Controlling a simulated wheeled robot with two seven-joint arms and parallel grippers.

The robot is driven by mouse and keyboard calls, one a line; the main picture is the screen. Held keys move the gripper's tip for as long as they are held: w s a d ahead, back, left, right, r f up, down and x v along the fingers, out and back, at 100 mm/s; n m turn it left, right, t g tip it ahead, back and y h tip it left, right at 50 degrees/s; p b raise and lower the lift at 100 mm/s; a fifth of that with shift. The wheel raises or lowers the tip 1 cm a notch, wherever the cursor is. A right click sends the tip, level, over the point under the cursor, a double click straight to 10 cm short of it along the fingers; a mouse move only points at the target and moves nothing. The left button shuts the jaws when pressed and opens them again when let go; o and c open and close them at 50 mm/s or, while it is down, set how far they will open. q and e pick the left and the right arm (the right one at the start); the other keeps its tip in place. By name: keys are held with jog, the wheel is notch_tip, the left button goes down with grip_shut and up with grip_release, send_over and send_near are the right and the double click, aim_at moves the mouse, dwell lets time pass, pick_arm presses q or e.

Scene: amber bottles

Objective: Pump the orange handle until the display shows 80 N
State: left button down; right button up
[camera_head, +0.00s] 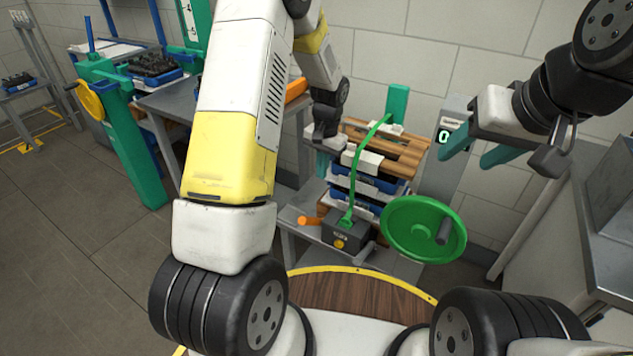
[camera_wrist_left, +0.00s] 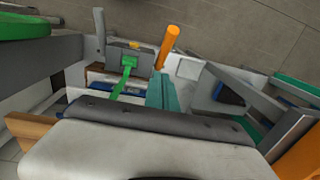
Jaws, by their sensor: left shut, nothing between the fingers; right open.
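The orange handle (camera_head: 303,221) sticks out to the left of a dark grey pump box (camera_head: 342,232) on a low shelf. It also shows in the left wrist view as an upright-looking orange bar (camera_wrist_left: 168,45). The display (camera_head: 444,136) on a grey post glows green and appears to read 0. My left gripper (camera_head: 321,168) is shut and empty, above the handle and apart from it. Its teal fingers (camera_wrist_left: 161,92) show in the left wrist view below the handle. My right gripper (camera_head: 474,156) is open and empty, in front of the grey post.
A green hose (camera_head: 363,155) rises from the box to a wooden-slatted stack (camera_head: 400,150) with blue trays. A green handwheel (camera_head: 408,215) stands right of the box. A grey bench (camera_head: 175,105) is at left, a grey cabinet (camera_head: 590,210) at right.

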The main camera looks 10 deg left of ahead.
pick_arm(q)
jog(key=shift+w+a+f, duration=0.15)
jog(key=shift+w+f, duration=0.25)
jog(key=shift+f, duration=0.35)
send_over(312, 218)
jog(key=w, duration=0.1)
jog(key=f, duration=1.1)
jog(key=shift+d+f, duration=0.3)
jog(key=shift+f, duration=0.05)
jog(key=shift+s+a+f, duration=0.35)
jog(key=shift+s+f, duration=0.1)
jog(key=shift+f, duration=0.1)
